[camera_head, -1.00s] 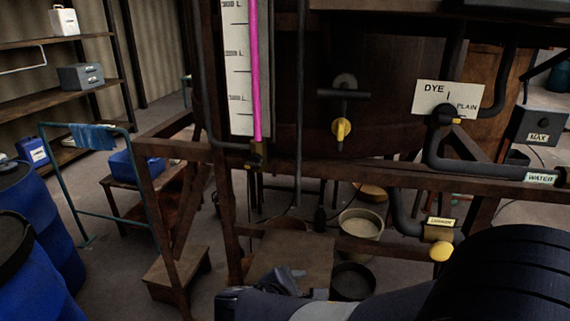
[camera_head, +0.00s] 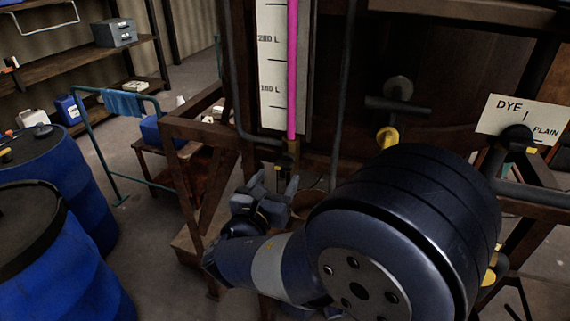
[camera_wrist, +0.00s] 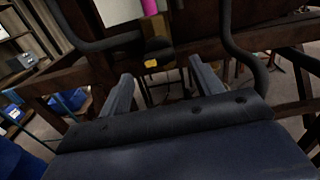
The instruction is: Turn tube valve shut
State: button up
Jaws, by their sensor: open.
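The pink sight tube (camera_head: 292,70) runs down a white scale board marked in litres. At its lower end is the tube valve, a small brass and dark fitting (camera_head: 291,148). In the wrist view the valve (camera_wrist: 157,47) sits below the pink tube with a small yellow tab (camera_wrist: 151,64) facing me. My gripper (camera_head: 270,180) is just below and in front of the valve. In the wrist view my gripper (camera_wrist: 160,76) is open and empty, its fingers to either side of and short of the yellow tab. I cannot tell the valve handle's exact angle.
A dark pipe (camera_head: 345,90) runs down right of the tube. A brown frame beam (camera_head: 190,130) passes at valve height. A yellow-tipped tap (camera_head: 388,136) and a DYE/PLAIN sign (camera_head: 522,118) are to the right. Blue barrels (camera_head: 50,265) stand at left.

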aim_at(282, 170)
jog(key=shift+p+x, duration=0.4)
jog(key=shift+x, duration=2.3)
jog(key=shift+c, duration=0.3)
jog(key=c, duration=0.9)
